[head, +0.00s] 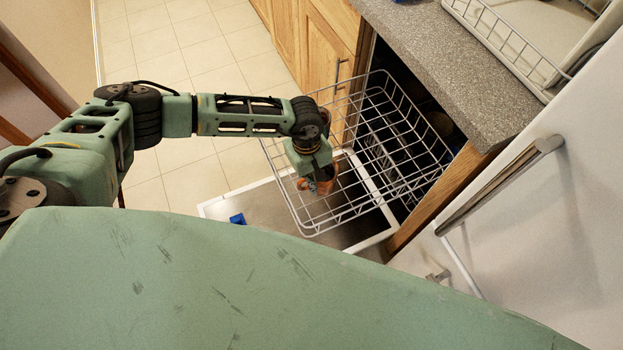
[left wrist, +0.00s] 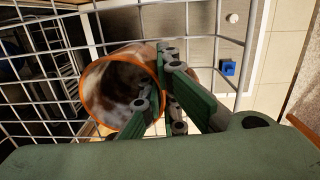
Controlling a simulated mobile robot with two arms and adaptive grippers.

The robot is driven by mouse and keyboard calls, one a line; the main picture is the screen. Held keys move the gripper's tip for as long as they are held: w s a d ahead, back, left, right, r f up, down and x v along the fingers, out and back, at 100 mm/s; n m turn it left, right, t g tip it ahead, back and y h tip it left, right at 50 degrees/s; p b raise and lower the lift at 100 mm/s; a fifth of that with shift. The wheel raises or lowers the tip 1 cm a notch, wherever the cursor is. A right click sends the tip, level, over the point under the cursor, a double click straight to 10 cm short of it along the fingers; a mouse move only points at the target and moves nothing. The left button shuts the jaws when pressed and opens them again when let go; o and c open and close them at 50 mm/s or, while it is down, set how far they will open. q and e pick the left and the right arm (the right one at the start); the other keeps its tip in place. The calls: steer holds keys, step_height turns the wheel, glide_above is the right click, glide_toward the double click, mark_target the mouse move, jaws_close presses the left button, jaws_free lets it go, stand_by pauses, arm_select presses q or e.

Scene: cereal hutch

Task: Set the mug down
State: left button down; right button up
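The mug (left wrist: 112,85) has an orange rim and a mottled brown and white inside. In the left wrist view it is tilted, with its mouth toward the camera. My left gripper (left wrist: 160,92) has one finger at the inside of the mouth and the other outside, closed on the mug's wall. In the head view the left gripper (head: 312,165) points down over the white wire rack (head: 290,200), and a small orange part of the mug (head: 326,187) shows below it. I cannot tell whether the mug touches the rack's wires. My right gripper is in neither view.
The rack is pulled out over the open dishwasher door (head: 265,215). A blue block (head: 237,219) lies on the door. A grey counter (head: 440,55) and wooden cabinets (head: 310,45) border the rack. A white appliance with a long handle (head: 500,185) stands at right.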

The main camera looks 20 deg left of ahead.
arm_select(q)
steer(key=c, duration=2)
jaws_free()
steer(key=r, duration=0.8)
steer(key=a+r, duration=0.1)
steer(key=r, duration=0.3)
steer(key=shift+w+r, duration=0.15)
